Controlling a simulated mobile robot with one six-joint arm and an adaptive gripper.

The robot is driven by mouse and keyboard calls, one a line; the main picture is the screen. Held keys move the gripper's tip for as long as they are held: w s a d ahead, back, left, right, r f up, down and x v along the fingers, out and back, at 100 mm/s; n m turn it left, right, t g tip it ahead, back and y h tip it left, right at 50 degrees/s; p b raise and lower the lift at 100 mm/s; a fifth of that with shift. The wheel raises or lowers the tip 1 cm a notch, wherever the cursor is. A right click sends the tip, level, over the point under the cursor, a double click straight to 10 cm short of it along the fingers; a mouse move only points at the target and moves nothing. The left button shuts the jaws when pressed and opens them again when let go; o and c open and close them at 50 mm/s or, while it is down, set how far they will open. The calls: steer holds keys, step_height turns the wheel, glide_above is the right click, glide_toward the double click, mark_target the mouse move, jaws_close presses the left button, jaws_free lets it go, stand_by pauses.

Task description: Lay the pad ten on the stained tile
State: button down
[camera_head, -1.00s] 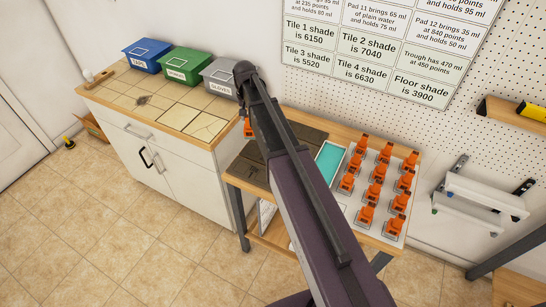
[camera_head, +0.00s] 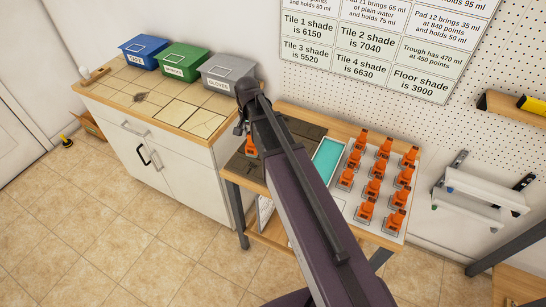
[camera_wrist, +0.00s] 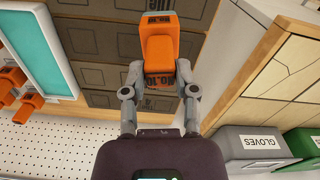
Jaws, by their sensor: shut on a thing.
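My gripper (camera_wrist: 160,90) is shut on an orange-handled pad (camera_wrist: 160,45). The same pad shows in the head view (camera_head: 251,146) below my wrist, over the dark panels on the low table. Its underside and any contact with the panels are hidden. The tiled counter (camera_head: 165,137) stands to the left of my gripper. A dark stain marks one tan tile (camera_head: 140,98) near the counter's middle. Several paler tiles with dark outlines lie nearer the counter's right end.
Blue (camera_head: 143,50), green (camera_head: 182,58) and grey (camera_head: 216,70) bins line the back of the counter. The table holds dark panels (camera_head: 290,128), a teal trough (camera_head: 327,160) and several more orange-handled pads (camera_head: 375,180). A wooden-handled tool (camera_head: 95,75) lies at the counter's far left.

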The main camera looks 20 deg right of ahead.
steer(key=s+m, duration=0.2)
steer(key=s, duration=0.5)
steer(key=shift+a+f+b, duration=0.25)
steer(key=shift+f+b, duration=0.05)
steer(key=shift+f, duration=0.1)
steer(key=shift+w, duration=0.15)
steer(key=w+d+f+b, duration=0.1)
steer(key=w+d, duration=0.1)
steer(key=w, duration=1.2)
steer(key=shift+w+f, duration=0.15)
steer(key=shift+f, duration=0.05)
steer(key=shift+d, duration=0.1)
steer(key=shift+w+f+b, duration=0.35)
steer(key=shift+f+b, duration=0.6)
steer(key=shift+b, duration=0.1)
steer(key=shift+w+f+b, duration=0.3)
steer(key=shift+f+b, duration=0.6)
steer(key=shift+b, duration=0.1)
steer(key=shift+d+f, duration=0.1)
steer(key=shift+f, duration=0.05)
